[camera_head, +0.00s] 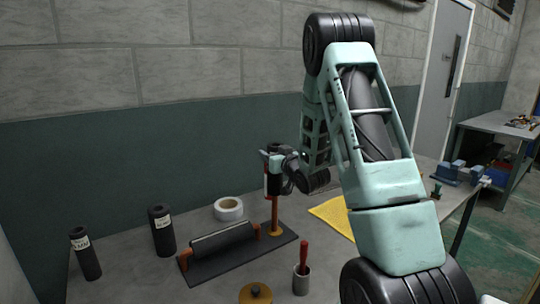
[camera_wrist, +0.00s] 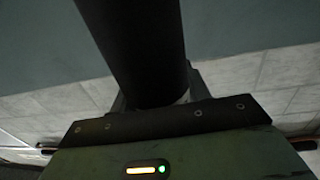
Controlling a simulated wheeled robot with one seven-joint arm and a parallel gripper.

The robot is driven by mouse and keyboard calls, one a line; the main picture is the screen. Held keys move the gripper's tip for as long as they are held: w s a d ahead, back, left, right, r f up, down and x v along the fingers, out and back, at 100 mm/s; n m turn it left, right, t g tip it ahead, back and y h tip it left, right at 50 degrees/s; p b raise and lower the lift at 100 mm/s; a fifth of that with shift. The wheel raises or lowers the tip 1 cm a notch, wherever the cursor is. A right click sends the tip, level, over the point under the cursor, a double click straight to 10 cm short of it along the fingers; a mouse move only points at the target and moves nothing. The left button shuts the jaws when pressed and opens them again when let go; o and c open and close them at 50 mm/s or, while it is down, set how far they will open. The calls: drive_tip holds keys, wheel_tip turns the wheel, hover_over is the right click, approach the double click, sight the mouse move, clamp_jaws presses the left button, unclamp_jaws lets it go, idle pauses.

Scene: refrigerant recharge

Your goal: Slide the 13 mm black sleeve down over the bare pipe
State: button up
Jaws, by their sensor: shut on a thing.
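My gripper (camera_head: 274,162) is above the right end of the dark base plate on the bench, shut on a black sleeve (camera_head: 273,186). In the wrist view the black sleeve (camera_wrist: 135,45) is a thick dark tube running up from the jaws, with a small pale patch beside them. In the head view the sleeve looks upright and in line with the bare copper-coloured pipe (camera_head: 274,214). The pipe's lower part shows below it. My gripper and the small scale hide how far the sleeve is around the pipe.
Two labelled black tubes (camera_head: 84,254) (camera_head: 162,231) stand at left. The base plate (camera_head: 205,272) carries a dark-covered horizontal pipe (camera_head: 222,240). Around it are a white tape roll (camera_head: 228,208), a yellow cloth (camera_head: 333,214), a brass lidded pot (camera_head: 256,293) and a cup (camera_head: 301,281) holding a red-handled tool.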

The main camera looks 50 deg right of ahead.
drive_tip(key=shift+f, duration=0.15)
drive_tip(key=shift+f+b, duration=1.9)
drive_tip(key=shift+b, duration=0.25)
drive_tip(key=shift+f, duration=0.1)
drive_tip(key=shift+f+b, duration=1.9)
drive_tip(key=shift+b, duration=0.2)
drive_tip(key=shift+f, duration=0.15)
drive_tip(key=shift+f+b, duration=1.85)
drive_tip(key=shift+b, duration=0.2)
drive_tip(key=shift+f+b, duration=1.65)
drive_tip(key=shift+b, duration=0.15)
